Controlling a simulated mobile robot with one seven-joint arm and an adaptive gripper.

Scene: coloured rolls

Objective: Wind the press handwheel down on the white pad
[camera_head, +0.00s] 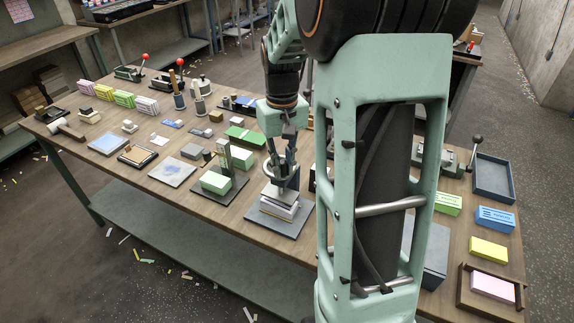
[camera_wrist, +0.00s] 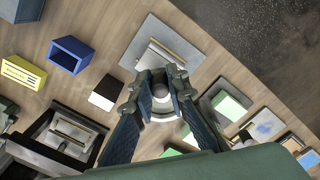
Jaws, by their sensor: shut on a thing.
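The press (camera_head: 286,183) stands on a dark plate (camera_head: 293,222) near the table's front edge. Its grey handwheel (camera_head: 268,168) is at the top, partly hidden by my fingers. My gripper (camera_head: 283,158) comes down from above and is shut on the handwheel. In the wrist view my fingers (camera_wrist: 160,88) close around the hub, and part of the wheel's pale rim (camera_wrist: 160,115) shows between them. The white pad (camera_head: 277,209) lies in the layered stack under the press. I cannot tell whether the press plate touches it.
A green-topped block (camera_head: 215,182) with an upright post stands close to the left of the press. A dark tray (camera_head: 494,178), a blue block (camera_head: 494,219) and a yellow block (camera_head: 488,250) are at the right. Many small items cover the table's left half.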

